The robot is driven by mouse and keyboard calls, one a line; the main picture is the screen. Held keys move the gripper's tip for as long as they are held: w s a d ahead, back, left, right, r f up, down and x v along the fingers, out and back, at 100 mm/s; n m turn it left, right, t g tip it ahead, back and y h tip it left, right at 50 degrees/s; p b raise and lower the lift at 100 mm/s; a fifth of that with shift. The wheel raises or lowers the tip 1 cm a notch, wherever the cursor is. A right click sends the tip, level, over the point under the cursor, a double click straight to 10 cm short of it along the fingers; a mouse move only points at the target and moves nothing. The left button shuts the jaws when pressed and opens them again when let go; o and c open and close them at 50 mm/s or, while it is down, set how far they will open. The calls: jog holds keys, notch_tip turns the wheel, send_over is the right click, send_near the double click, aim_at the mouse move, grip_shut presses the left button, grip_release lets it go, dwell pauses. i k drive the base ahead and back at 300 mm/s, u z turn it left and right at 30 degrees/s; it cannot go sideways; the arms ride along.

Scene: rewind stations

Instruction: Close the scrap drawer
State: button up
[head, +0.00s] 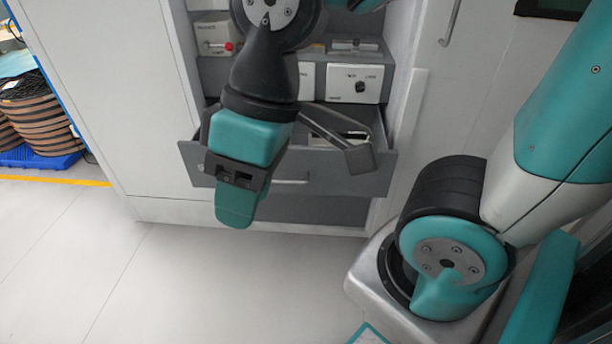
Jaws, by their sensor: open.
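The scrap drawer (325,185) is a grey drawer low in the white cabinet, pulled out so that its inside shows. Its pale bar handle (291,182) is on the front panel, partly behind my wrist. My teal and black wrist hangs over the left half of the drawer and hides part of its front and inside. A dark bar ending in a flat grey plate reaches right over the drawer and seems to be a finger of my gripper (358,157). The rest of the gripper is hidden behind the wrist. I see nothing held. Whether the plate touches the drawer cannot be told.
Shelves above the drawer hold a box with a red knob (214,36) and a white box with a black knob (352,84). Several brown coils (37,115) stand on a blue pallet (40,157) at the left. The pale floor (190,280) before the drawer is clear.

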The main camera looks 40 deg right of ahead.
aim_at(304, 168)
jog(key=z, duration=0.85)
jog(key=i, duration=1.25)
jog(key=u, duration=0.55)
jog(key=k, duration=0.75)
jog(key=u, duration=0.55)
jog(key=k, duration=0.45)
jog(key=z, duration=0.4)
jog(key=i, duration=0.7)
jog(key=u, duration=0.3)
